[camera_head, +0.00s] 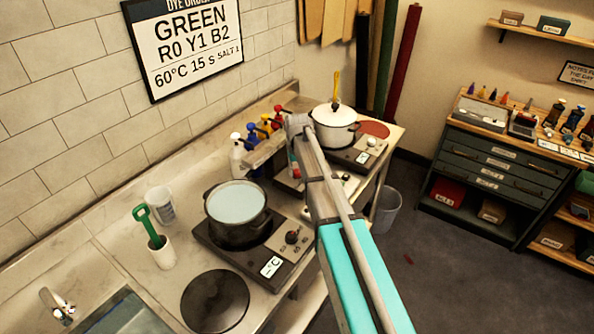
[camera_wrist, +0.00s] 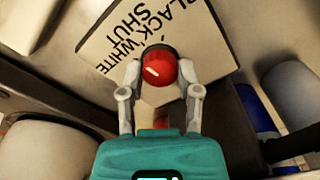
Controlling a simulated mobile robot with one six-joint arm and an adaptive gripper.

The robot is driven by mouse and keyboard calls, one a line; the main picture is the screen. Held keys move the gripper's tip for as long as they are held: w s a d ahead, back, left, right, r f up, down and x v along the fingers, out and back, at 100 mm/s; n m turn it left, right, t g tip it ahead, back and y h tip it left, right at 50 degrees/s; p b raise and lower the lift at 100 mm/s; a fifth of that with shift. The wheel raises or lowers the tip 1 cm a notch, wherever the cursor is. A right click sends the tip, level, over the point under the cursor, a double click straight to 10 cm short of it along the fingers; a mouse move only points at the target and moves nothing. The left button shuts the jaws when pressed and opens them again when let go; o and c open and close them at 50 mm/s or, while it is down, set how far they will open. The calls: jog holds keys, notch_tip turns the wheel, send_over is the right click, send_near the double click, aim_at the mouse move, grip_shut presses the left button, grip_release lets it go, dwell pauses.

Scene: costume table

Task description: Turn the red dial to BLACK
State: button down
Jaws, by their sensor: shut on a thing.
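The red dial (camera_wrist: 158,62) is in the upper middle of the wrist view, with a short white mark on its face. My gripper (camera_wrist: 161,78) is shut on it, one pale finger on each side. Behind the dial is a pale label plate (camera_wrist: 118,47) with BLACK, WHITE and SHUT printed at a slant to the left of and above the dial. Where the white mark points among these words, I cannot tell for sure. In the head view my arm crosses in front of this spot, and I cannot make out the dial there.
A dark pot (camera_head: 237,222) of pale liquid stands on a hot plate (camera_head: 272,266) left of my arm. A white lidded pot (camera_head: 334,134) stands behind at the right. Coloured bottles (camera_head: 265,126) and a white spray bottle (camera_head: 238,155) stand close to my arm's end.

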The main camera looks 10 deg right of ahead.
jog(key=shift+m, duration=0.3)
jog(key=m, duration=1)
dwell(0.4)
jog(key=shift+c, duration=1.5)
grip_release()
jog(key=shift+n, duration=0.3)
